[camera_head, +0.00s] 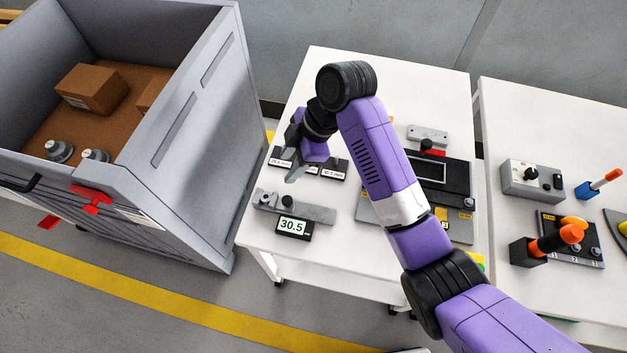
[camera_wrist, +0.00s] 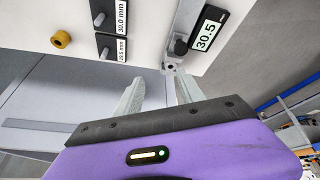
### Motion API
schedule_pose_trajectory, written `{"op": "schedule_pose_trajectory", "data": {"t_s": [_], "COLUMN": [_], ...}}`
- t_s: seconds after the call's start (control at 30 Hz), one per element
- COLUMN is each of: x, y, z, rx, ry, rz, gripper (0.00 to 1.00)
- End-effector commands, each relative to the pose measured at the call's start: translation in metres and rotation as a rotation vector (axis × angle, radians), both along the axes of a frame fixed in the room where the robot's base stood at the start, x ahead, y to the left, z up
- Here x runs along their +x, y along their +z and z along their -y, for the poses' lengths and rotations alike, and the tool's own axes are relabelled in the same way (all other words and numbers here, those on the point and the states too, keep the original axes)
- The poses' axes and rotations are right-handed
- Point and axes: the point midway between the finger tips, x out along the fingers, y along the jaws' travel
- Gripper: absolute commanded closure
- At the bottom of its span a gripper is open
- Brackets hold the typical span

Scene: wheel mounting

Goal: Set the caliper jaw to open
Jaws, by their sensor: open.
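The caliper (camera_head: 316,212) is a grey bar on the white table, with a dark knob and a display (camera_head: 292,226) reading 30.5. In the wrist view the display (camera_wrist: 207,36) and the dark knob (camera_wrist: 180,45) show at the top, right of centre. Whether the caliper jaw is open or closed cannot be told. My gripper (camera_head: 296,172) is above the table, behind the caliper in the head view. Its two grey fingers (camera_wrist: 160,79) are apart with nothing between them. Its right fingertip appears close to the caliper's end in the wrist view, with contact unclear.
A dark rack (camera_head: 333,171) with size labels stands behind the caliper; its pins (camera_wrist: 108,53) show in the wrist view. A brass-coloured ring (camera_wrist: 62,40) is nearby. A grey bin (camera_head: 205,140) stands left, a second table (camera_head: 560,110) right.

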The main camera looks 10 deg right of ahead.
Motion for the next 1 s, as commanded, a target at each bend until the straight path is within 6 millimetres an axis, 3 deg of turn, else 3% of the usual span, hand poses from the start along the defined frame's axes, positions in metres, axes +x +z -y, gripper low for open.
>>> {"op": "schedule_pose_trajectory", "data": {"t_s": [0.1,0.2,0.37,0.7,1.0], "x": [-0.026,-0.034,-0.036,-0.041,-0.042], "y": [-0.006,-0.008,-0.02,-0.066,-0.079], "z": [0.008,0.012,0.007,-0.012,-0.017], "rx": [-0.033,-0.046,-0.046,-0.045,-0.045], "ry": [0.13,0.188,0.198,0.195,0.194], "rz": [-0.064,-0.075,-0.069,-0.068,-0.066], "gripper": [0.54,0.54,0.54,0.54,0.54]}}
